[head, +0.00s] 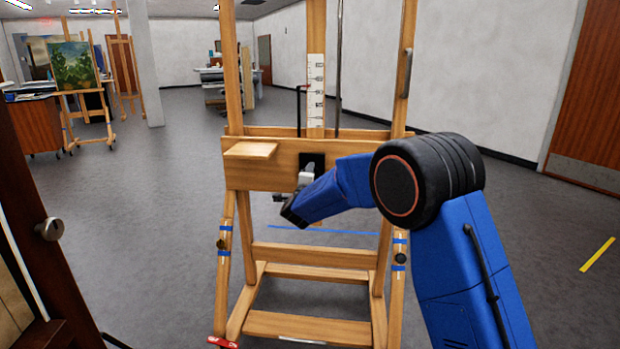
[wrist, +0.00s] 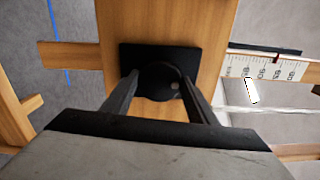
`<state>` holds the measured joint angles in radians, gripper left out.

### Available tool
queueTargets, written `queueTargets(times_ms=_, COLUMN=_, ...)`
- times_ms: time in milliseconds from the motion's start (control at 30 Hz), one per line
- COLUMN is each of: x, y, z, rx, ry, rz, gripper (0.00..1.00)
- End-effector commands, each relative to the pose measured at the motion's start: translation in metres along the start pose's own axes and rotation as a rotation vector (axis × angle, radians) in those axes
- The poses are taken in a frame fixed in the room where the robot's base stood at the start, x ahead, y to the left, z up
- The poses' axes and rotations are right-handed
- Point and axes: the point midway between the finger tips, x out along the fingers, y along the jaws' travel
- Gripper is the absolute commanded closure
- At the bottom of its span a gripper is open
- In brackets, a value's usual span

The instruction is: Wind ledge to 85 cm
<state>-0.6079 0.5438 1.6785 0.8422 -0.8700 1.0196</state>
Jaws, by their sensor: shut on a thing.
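The wooden easel (head: 240,220) stands upright in front of me, with its ledge (head: 360,133) crossing the middle. A white scale (head: 316,90) runs up the mast above the ledge. A red mark shows on it in the wrist view (wrist: 276,59), but I cannot read its value surely. A black plate (wrist: 130,55) is fixed on the wooden front board, with a round dark knob (wrist: 158,80) on it. My gripper (wrist: 160,75) is shut on this knob, one finger on each side. In the head view my gripper (head: 305,180) partly hides the plate.
A dark wooden frame with a round knob (head: 48,229) is close at the left. A painting on another easel (head: 72,66) stands at the back left. Blue tape (head: 330,230) lies on the floor behind the easel.

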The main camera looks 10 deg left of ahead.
Motion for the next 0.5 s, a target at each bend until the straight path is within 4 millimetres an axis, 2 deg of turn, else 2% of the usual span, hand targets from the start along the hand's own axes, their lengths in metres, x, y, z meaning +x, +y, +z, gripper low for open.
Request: queueTargets(times_ms=500, x=-0.0006, y=0.0024, z=0.0002, rx=-0.489, ry=-0.008, rz=0.004, gripper=0.70)
